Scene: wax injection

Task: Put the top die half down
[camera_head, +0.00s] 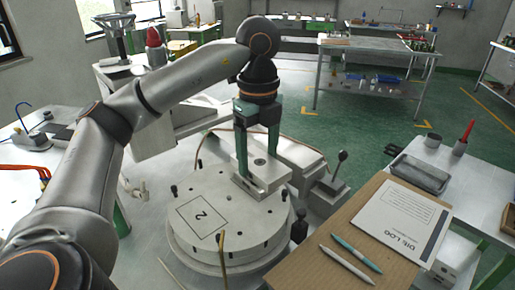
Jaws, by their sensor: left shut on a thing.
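My left gripper (258,172) comes in from the left and points down, with its two green fingers shut on a grey metal block, the top die half (262,182). A dark round hole shows in the block's top face. The block is at the back right part of a round metal turntable (200,245), beside a square outline marked "2". I cannot tell whether the block touches the surface beneath it. My right gripper is not in view.
A black-knobbed lever (341,160) stands to the right of the turntable. Nearer on the right, a brown board (325,222) holds a log sheet (400,215) and two pens. A grey tray (420,174) lies behind it. The turntable's front left is mostly bare.

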